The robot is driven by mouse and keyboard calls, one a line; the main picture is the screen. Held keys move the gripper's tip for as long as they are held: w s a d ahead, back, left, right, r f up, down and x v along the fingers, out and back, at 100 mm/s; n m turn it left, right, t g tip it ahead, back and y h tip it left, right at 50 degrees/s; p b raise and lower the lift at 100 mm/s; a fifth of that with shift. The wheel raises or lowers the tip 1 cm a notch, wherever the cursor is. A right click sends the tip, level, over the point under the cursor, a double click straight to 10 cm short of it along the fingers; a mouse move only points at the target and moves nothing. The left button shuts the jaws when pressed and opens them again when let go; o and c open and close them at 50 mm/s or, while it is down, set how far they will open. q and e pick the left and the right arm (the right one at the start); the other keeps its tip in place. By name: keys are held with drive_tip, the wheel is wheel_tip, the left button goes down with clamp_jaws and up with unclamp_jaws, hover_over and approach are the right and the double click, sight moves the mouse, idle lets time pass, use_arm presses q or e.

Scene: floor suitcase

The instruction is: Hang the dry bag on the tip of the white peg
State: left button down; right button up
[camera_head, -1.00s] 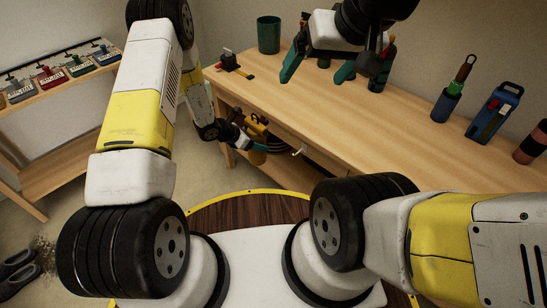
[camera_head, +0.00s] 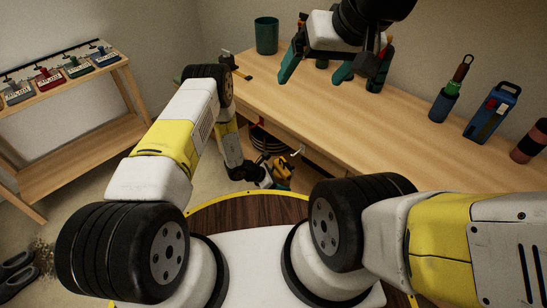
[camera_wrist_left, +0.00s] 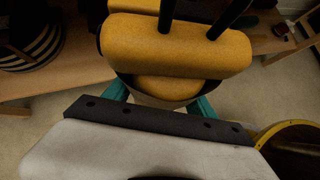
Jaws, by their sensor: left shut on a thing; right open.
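The yellow dry bag (camera_head: 282,168) hangs in my left gripper (camera_head: 271,181), low in front of the workbench. In the left wrist view the dry bag (camera_wrist_left: 175,47) shows its rolled yellow top with two black straps, between the green fingers of my left gripper (camera_wrist_left: 158,102). The white peg (camera_head: 297,151) sticks out below the bench top, just above and right of the bag in the head view; I cannot tell the depth gap. I cannot make out the peg in the wrist view. My right gripper (camera_head: 314,76) is open and empty above the bench.
The wooden workbench (camera_head: 330,110) carries a green cup (camera_head: 266,36), a green-and-blue bottle (camera_head: 445,98) and a blue case (camera_head: 491,112). A striped basket (camera_wrist_left: 28,42) stands on the shelf under it. A wooden rack (camera_head: 75,130) stands at left.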

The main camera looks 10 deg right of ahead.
use_arm(q)
drive_tip(key=w+d+f, duration=0.1)
drive_tip(key=w+d, duration=0.4)
drive_tip(key=d, duration=0.1)
drive_tip(key=shift+f, duration=0.35)
idle(0.6)
drive_tip(key=shift+d, duration=0.1)
idle(0.5)
drive_tip(key=shift+c, duration=1.1)
unclamp_jaws()
drive_tip(key=shift+s, duration=0.1)
